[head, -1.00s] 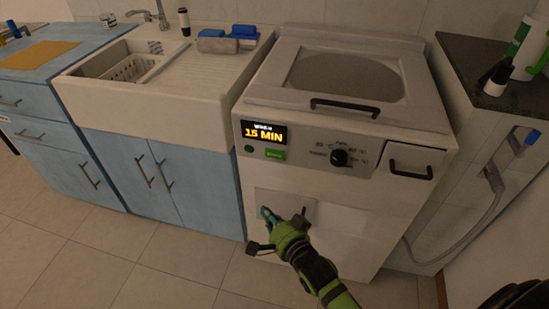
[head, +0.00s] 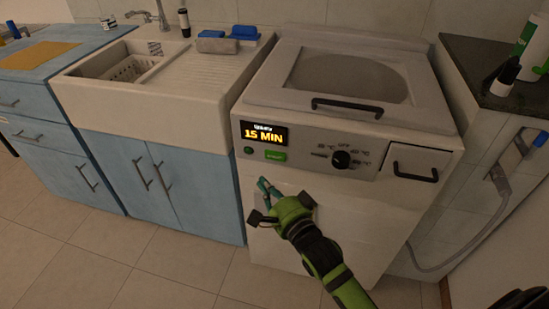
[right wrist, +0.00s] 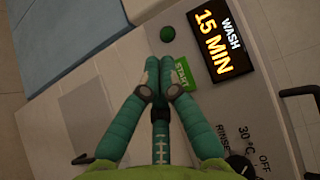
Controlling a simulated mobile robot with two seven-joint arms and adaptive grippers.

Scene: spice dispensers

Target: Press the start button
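The washing machine (head: 330,215) has a front panel with a lit display (head: 264,134) reading "WASH 15 MIN". A green START label (head: 275,156) sits below the display, with a small round green button (head: 248,150) to its left. Both also show in the right wrist view, the START label (right wrist: 182,76) and the round button (right wrist: 167,33). My right gripper (head: 265,184) is in front of the machine, just below the panel. In the right wrist view its fingertips (right wrist: 160,66) are together, empty, beside the START label and below the round button. Contact cannot be told. My left gripper is not in view.
A dial (head: 341,159) and a drawer handle (head: 414,174) are to the right on the machine's front. The lid handle (head: 347,107) sticks out above. A sink (head: 150,80) over blue cabinets is on the left, a dark counter (head: 490,60) on the right.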

